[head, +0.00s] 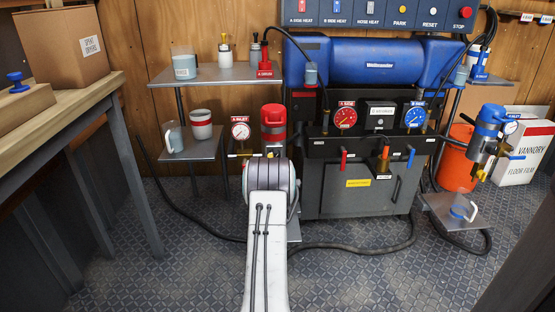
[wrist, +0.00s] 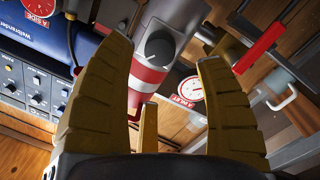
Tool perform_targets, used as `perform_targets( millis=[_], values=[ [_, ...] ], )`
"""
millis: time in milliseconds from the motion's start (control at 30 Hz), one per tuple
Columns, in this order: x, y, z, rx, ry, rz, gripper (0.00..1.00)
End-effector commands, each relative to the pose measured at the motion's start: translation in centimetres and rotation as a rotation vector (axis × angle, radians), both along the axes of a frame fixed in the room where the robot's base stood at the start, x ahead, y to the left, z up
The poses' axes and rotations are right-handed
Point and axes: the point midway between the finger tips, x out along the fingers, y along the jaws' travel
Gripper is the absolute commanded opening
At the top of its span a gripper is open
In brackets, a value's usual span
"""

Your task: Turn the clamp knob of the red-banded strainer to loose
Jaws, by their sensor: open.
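The red-banded strainer (head: 273,117) stands upright left of the grey machine in the head view, its lower part hidden behind my arm. In the wrist view the strainer (wrist: 149,75) appears as a tilted grey body with a red and white band. Its dark round clamp knob (wrist: 160,46) faces my gripper. My gripper (wrist: 166,52) is open, with one yellow finger left of the knob and one right of it. The knob shows between the fingertips; I cannot tell whether they touch it. In the head view my arm hides the gripper.
The A INLET gauge (wrist: 190,88) is close beside the right finger. A red handle (wrist: 259,46) lies beyond that finger. The grey machine (head: 350,190) stands right of the strainer. A shelf with a red-banded mug (head: 200,125) is on the left. Hoses cross the floor.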

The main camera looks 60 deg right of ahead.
Motion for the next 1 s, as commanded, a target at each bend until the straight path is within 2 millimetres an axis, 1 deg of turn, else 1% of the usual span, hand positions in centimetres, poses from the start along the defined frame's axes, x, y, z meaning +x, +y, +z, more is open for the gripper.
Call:
perform_targets(
  millis=[167, 267, 700, 1000],
  values=[
    [0.3, -0.5, -0.1, 0.017, -0.033, 0.0, 0.66],
    [0.6, -1.2, -0.2, 0.017, -0.034, 0.0, 0.66],
    [2.7, -5.0, -0.1, 0.015, -0.033, -0.001, 0.66],
    [3.4, -6.2, -0.1, 0.017, -0.032, 0.0, 0.66]
  ],
)
